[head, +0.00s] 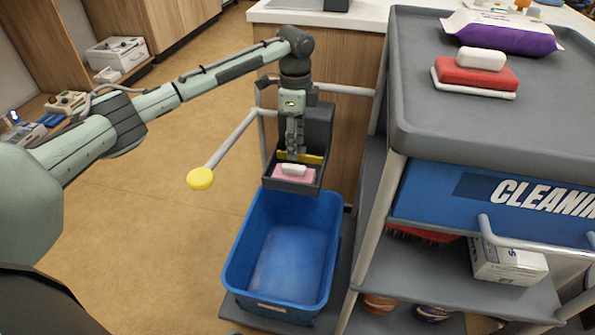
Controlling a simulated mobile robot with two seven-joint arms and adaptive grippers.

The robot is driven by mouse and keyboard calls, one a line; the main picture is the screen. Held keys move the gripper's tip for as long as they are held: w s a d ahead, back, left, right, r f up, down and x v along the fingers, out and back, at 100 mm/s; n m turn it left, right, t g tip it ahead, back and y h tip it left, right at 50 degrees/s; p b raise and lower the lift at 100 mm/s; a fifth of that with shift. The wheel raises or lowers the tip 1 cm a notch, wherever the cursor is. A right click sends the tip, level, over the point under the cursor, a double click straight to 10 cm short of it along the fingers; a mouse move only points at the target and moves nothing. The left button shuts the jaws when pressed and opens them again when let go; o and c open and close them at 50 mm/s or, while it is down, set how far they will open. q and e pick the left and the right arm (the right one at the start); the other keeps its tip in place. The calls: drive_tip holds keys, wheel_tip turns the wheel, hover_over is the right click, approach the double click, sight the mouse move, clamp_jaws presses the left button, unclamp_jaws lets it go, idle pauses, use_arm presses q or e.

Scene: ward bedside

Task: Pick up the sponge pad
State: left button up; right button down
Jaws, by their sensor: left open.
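A pink pad (283,175) with a white block (294,169) on top lies in a small dark tray (292,187) above the blue bin. On the cart top, a red pad (476,74) lies on a white slab, with another white block (481,58) on it. I cannot tell for certain which pad is the sponge pad. My left gripper (294,152) points down just above the pink pad and white block in the tray. It is open, and its fingers look close to the white block; contact is unclear. My right gripper is out of view.
A blue bin (283,250), empty as seen, stands below the tray. The grey cart (455,150) stands at right, with a purple-and-white pack (503,35) on top and a white box (508,262) on a lower shelf. A yellow-ended rail (201,178) juts out left of the tray. Floor is clear at left.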

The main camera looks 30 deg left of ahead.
sight(294, 166)
use_arm(q)
drive_tip(key=f, duration=0.3)
drive_tip(key=s+f, duration=0.1)
drive_tip(key=f, duration=0.1)
drive_tip(key=shift+a+f, duration=0.1)
drive_tip(key=shift+f, duration=0.25)
drive_tip(key=shift+w+f, duration=0.1)
drive_tip(key=shift+f, duration=0.25)
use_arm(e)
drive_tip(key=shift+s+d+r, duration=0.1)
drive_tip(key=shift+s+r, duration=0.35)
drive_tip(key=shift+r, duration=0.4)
use_arm(q)
drive_tip(key=shift+c, duration=1.3)
clamp_jaws()
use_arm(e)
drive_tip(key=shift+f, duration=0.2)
